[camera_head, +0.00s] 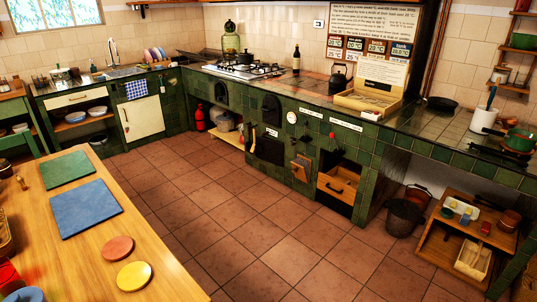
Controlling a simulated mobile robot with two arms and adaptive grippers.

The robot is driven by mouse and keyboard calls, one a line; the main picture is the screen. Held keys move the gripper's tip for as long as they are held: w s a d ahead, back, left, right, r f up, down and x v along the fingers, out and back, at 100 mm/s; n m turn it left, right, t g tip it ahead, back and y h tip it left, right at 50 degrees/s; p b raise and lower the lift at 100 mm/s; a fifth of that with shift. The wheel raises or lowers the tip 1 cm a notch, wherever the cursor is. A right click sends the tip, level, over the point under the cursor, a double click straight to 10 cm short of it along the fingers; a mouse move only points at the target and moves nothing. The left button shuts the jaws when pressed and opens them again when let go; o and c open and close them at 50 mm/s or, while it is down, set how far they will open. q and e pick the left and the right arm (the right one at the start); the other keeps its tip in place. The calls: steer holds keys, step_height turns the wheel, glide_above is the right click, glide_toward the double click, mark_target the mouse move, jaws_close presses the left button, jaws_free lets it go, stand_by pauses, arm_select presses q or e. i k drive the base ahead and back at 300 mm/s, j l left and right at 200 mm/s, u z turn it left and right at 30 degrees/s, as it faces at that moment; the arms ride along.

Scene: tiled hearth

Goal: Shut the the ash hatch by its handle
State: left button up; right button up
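The green tiled hearth (320,122) runs along the back wall. Its front has two black arched doors, one on the left (221,93) and one nearer the middle (271,108). Below the middle one is a dark square panel (270,149), which looks flat against the front. Further right is a dark open recess with a wooden drawer-like box (337,187) at its bottom, which seems to stick out. I cannot tell for sure which of these is the ash hatch, and no handle on it is clear at this size. Neither of my grippers shows.
A wooden table (85,265) with coloured boards and discs fills the lower left. The tiled floor (225,205) between it and the hearth is clear. A dark bucket (404,217) and a low wooden shelf unit (436,246) stand at the right.

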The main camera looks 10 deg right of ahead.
mark_target(267, 150)
steer(key=i+l+z, duration=0.1)
steer(key=l, duration=0.3)
steer(key=i+l, duration=0.3)
steer(key=l, duration=0.15)
steer(key=i+l+z, duration=0.15)
steer(key=l, duration=0.25)
steer(key=i+l+u, duration=0.1)
steer(key=i, duration=0.35)
steer(key=i+l+u, duration=0.1)
steer(key=i+l, duration=0.15)
steer(key=i, duration=0.2)
steer(key=i+l+u, duration=0.15)
steer(key=i, duration=0.3)
steer(key=i+j+u, duration=0.2)
steer(key=i+u, duration=0.15)
steer(key=i, duration=0.25)
steer(key=i+u, duration=0.35)
steer(key=i, duration=0.3)
steer(key=i+l+u, duration=0.1)
steer(key=i+u, duration=0.2)
steer(key=i, duration=0.3)
